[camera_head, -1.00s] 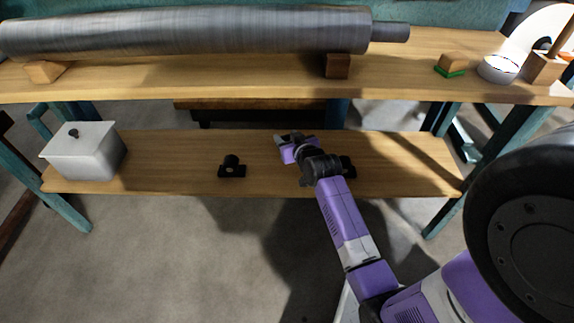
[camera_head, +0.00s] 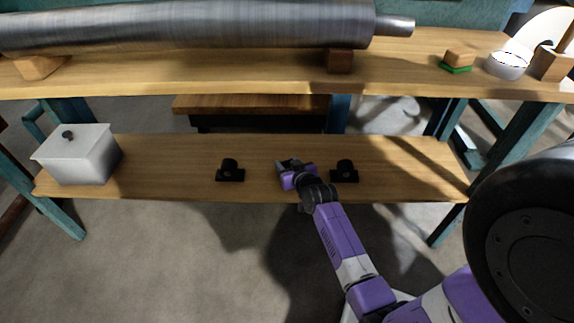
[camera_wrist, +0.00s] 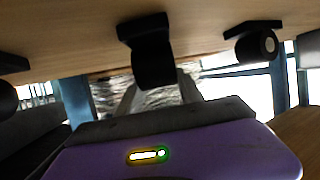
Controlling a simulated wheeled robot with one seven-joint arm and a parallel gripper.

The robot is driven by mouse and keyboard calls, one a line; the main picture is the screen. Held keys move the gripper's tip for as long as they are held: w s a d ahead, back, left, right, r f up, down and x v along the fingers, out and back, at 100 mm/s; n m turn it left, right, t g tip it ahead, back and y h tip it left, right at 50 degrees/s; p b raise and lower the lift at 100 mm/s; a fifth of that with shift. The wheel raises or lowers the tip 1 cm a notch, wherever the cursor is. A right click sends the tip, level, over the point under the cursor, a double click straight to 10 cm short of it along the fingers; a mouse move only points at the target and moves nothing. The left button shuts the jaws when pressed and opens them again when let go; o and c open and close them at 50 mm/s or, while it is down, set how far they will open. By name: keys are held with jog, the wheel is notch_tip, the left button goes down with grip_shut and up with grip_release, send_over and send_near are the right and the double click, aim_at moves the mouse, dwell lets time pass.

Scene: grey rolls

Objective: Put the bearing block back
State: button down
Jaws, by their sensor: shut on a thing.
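My gripper (camera_head: 291,166) is over the lower shelf (camera_head: 180,150), between two black bearing blocks. One block (camera_head: 230,171) stands to its left and the other (camera_head: 345,171) close to its right. In the wrist view, which looks upside down, my gripper (camera_wrist: 158,82) is shut on a third black bearing block (camera_wrist: 150,55). Its flat base is at or very near the shelf board; I cannot tell if they touch. In the head view my gripper mostly hides this held block. Another block (camera_wrist: 256,45) shows at the right of the wrist view.
A white lidded box (camera_head: 78,158) stands at the shelf's left end. Above, a large grey roll (camera_head: 200,25) lies on wooden supports on the upper bench (camera_head: 250,75). A sponge (camera_head: 458,60) and a white round container (camera_head: 507,65) are at the upper right.

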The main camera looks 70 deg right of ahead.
jog(key=c, duration=0.8)
grip_release()
jog(key=shift+f, duration=0.1)
jog(key=shift+o, duration=0.2)
jog(key=shift+s+a+r, duration=0.1)
jog(key=shift+r, duration=0.15)
jog(key=p+v, duration=0.4)
jog(key=v, duration=0.8)
jog(key=s+a+r+n+t+y, duration=0.2)
jog(key=s+a, duration=0.1)
jog(key=a, duration=0.8)
jog(key=s+a+r+n+t+y, duration=0.1)
jog(key=s+a+r+n+y, duration=0.1)
jog(key=a, duration=0.8)
jog(key=s+a+r+n+t+y, duration=0.2)
jog(key=s+a+r+n+y, duration=0.3)
jog(key=s+a+r, duration=0.4)
jog(key=a+r, duration=0.4)
jog(key=shift+s+a+y, duration=0.25)
jog(key=shift+s+y, duration=0.05)
